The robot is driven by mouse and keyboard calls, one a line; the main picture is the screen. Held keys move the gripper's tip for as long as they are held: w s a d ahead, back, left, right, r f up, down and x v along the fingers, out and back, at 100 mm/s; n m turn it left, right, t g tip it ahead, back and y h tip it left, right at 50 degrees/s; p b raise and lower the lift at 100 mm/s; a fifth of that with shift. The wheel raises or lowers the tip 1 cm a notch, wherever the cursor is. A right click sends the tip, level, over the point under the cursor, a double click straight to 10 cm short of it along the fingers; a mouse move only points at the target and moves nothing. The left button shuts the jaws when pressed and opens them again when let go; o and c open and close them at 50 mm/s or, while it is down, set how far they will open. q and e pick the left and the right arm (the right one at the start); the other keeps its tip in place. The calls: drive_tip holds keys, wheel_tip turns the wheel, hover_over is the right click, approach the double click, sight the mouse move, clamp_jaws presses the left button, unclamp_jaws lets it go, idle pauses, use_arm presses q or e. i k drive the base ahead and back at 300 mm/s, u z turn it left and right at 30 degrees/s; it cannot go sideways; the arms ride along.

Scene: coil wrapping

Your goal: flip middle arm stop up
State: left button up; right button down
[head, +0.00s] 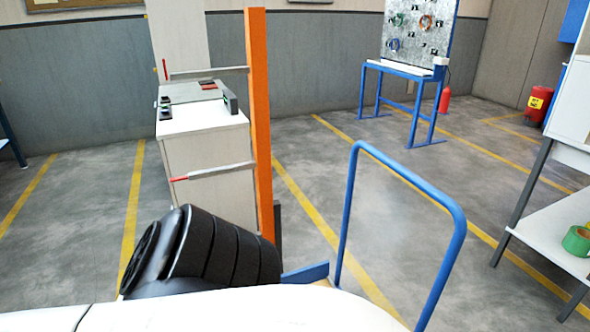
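An orange upright post (258,120) stands left of centre with two grey arms reaching left from it. The upper arm (208,72) carries a red stop (165,69) at its outer end, and this stop points up. The lower arm (222,169) has a red stop (179,179) at its outer end that lies flat, in line with the arm. Neither of my grippers is in view.
A white cabinet (205,155) with devices on top stands behind the arms. A blue tubular handle (455,240) rises at centre right. A white shelf (550,230) with green tape (577,240) is at the right. Free floor lies between handle and shelf.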

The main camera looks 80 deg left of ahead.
sight(182, 178)
drive_tip(key=z, duration=0.1)
drive_tip(key=k, duration=1.9)
drive_tip(key=u, duration=2.75)
drive_tip(key=i, duration=1.55)
drive_tip(key=u, duration=0.05)
